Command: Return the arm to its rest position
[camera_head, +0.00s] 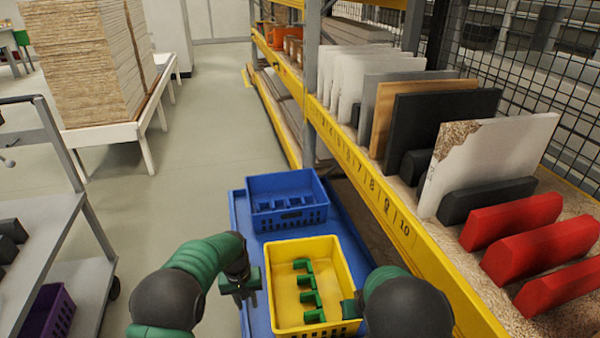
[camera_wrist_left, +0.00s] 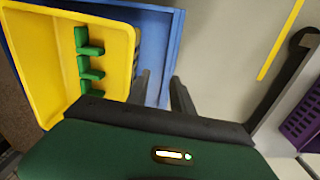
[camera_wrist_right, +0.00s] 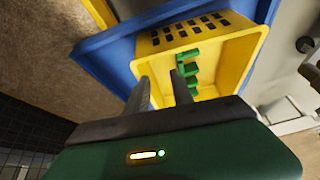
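My left gripper (camera_head: 247,299) hangs beside the left wall of the yellow crate (camera_head: 343,262). In the left wrist view, the left gripper (camera_wrist_left: 160,77) has its two dark fingers apart with nothing between them. My right gripper (camera_wrist_right: 160,77) also has its fingers apart and empty, over or near the yellow crate's edge. In the head view the right arm covers most of that gripper. Green brackets (camera_head: 309,299) stand in a row inside the yellow crate. Neither gripper visibly touches the crate, but the exact gaps cannot be told.
A blue crate (camera_head: 285,184) sits behind the yellow one on a blue platform (camera_head: 237,215). A shelf with a yellow numbered beam (camera_head: 400,225), upright boards (camera_head: 490,150) and red holders (camera_head: 545,247) stands right. A grey cart (camera_head: 60,235) stands left. Open floor lies between.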

